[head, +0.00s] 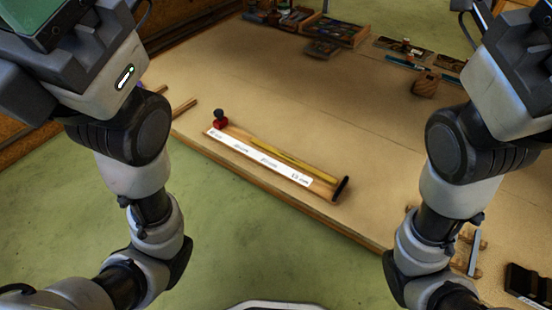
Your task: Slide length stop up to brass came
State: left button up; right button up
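A wooden measuring board lies near the table's front edge, with a white printed scale strip (258,157) along its front side. The length stop, a red block with a dark knob (220,119), sits at the board's left end. The brass came, a thin yellow strip (292,157), lies along the board behind the scale. Its right end is close to a black end piece (341,189). A gap separates the stop from the came's left end. Both my arms rise at the sides of the view, and their grippers are out of frame. Nothing of mine touches the board.
The tan table (330,110) is clear around the board. Wooden sticks (184,107) lie at its left edge. A wooden tray of tools (335,31) stands at the back, with a twine ball (425,85) at back right. A dark box (527,285) is at front right.

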aim_at(221, 121)
jog(key=j+z, duration=0.85)
